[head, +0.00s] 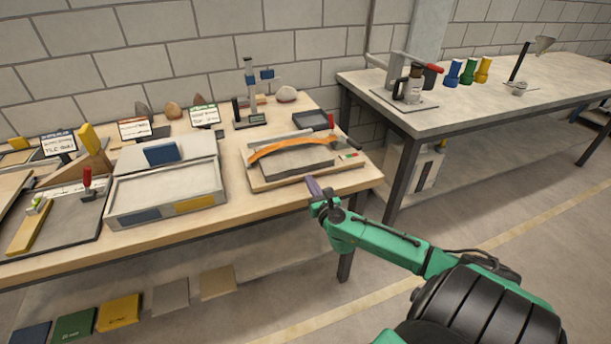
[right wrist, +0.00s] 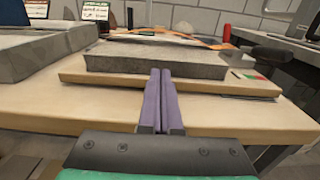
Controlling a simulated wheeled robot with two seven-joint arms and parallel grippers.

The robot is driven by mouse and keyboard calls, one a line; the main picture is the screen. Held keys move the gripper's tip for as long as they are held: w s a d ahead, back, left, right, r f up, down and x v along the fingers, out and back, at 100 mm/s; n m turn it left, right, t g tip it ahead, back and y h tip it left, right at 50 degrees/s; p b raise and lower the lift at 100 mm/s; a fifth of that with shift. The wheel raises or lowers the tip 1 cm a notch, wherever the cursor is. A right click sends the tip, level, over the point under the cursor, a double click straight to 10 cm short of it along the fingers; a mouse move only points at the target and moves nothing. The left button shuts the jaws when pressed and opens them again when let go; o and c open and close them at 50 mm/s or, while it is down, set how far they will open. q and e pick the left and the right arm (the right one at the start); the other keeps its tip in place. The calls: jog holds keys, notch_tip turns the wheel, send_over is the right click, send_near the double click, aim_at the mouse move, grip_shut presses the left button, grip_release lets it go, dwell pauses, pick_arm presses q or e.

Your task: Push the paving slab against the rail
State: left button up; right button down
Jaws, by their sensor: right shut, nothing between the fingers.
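The paving slab is a flat grey block (head: 300,163) on a wooden board (head: 262,184) near the table's right end. Its front face fills the middle of the right wrist view (right wrist: 115,65). A curved orange strip (head: 292,146) arches over the slab's far part. A grey bar (head: 277,138) lies behind it along the board's back, seemingly the rail; the strip partly hides the gap. My right gripper (head: 311,182) is shut and empty at the slab's near side. In the right wrist view its purple fingertips (right wrist: 160,72) overlap the slab's front face; contact cannot be told. My left gripper is not in view.
A second table (head: 480,95) is on the right.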

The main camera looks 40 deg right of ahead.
aim_at(300, 165)
jog(key=x, duration=0.3)
jog(key=shift+a+r, duration=0.1)
jog(key=shift+w, duration=0.5)
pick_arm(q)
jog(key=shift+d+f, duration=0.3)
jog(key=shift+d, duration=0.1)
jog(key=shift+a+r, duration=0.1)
pick_arm(e)
jog(key=x, duration=0.1)
jog(key=p+x, duration=0.1)
jog(key=x, duration=0.1)
jog(key=shift+w+d+r, duration=0.2)
jog(key=shift+d, duration=0.1)
jog(key=shift+w+d, duration=0.1)
jog(key=shift+w, duration=0.25)
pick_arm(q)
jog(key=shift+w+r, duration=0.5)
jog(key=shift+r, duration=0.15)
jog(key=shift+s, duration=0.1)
